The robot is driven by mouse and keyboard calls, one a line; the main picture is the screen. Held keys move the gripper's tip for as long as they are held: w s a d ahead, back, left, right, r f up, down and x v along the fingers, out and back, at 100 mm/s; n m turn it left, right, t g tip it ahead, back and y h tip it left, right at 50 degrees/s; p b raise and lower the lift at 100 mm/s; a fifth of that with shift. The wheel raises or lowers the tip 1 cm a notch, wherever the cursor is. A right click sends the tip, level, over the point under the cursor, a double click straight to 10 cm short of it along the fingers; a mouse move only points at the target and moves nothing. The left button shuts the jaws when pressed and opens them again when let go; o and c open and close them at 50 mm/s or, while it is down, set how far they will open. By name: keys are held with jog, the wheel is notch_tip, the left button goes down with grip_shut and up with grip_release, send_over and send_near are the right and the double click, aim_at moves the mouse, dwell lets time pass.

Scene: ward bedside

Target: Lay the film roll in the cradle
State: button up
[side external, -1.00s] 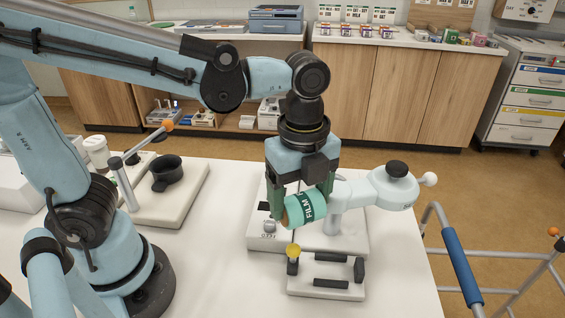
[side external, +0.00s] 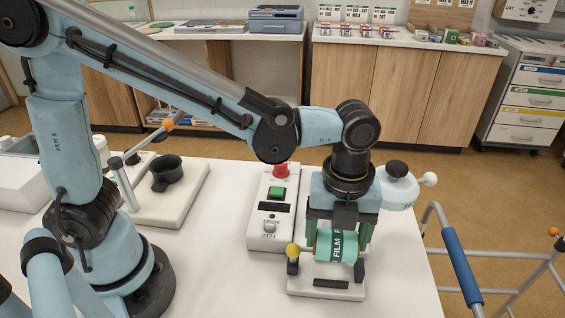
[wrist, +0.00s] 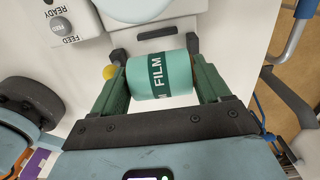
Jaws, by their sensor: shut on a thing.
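The film roll (side external: 337,246) is a green cylinder with a dark label reading FILM. My gripper (side external: 338,240) is shut on the film roll by its two ends and holds it lying level over the cradle (side external: 345,294). The cradle is a white base with dark end posts, a dark front bar and a yellow ball on its left post. The roll sits between the posts; I cannot tell whether it touches the cradle. In the wrist view the film roll (wrist: 160,76) lies between the green fingers of my gripper (wrist: 162,78), with the yellow ball at its left.
Behind the cradle is a white device with a green button (side external: 276,192), a red knob (side external: 281,170) and a feed knob (side external: 270,227). A white machine head (side external: 397,185) stands close behind my gripper. The table front is clear.

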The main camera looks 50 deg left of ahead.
jog(key=shift+f, duration=2.1)
jog(key=o, duration=1.1)
jog(key=shift+c, duration=0.9)
jog(key=shift+o, duration=0.9)
jog(key=shift+r, duration=4)
